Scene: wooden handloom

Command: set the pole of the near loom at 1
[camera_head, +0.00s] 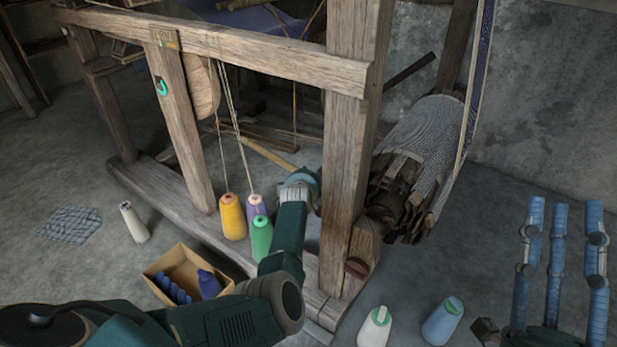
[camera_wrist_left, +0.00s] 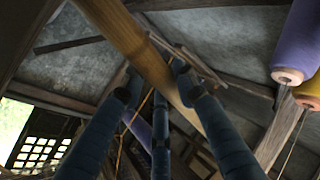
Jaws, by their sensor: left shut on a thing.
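The near wooden loom (camera_head: 349,130) fills the middle of the head view. Its pole (camera_head: 268,153) is a pale, round bar seen low behind the front frame, sloping down to the right. No mark reading 1 is legible.
Orange (camera_head: 232,217), purple (camera_head: 256,207) and green (camera_head: 261,238) yarn cones stand beside my left arm. A cardboard box (camera_head: 165,262) with blue items lies left. White (camera_head: 374,328) and blue (camera_head: 442,321) cones stand front right. A cloth roll (camera_head: 425,140) is right of the post.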

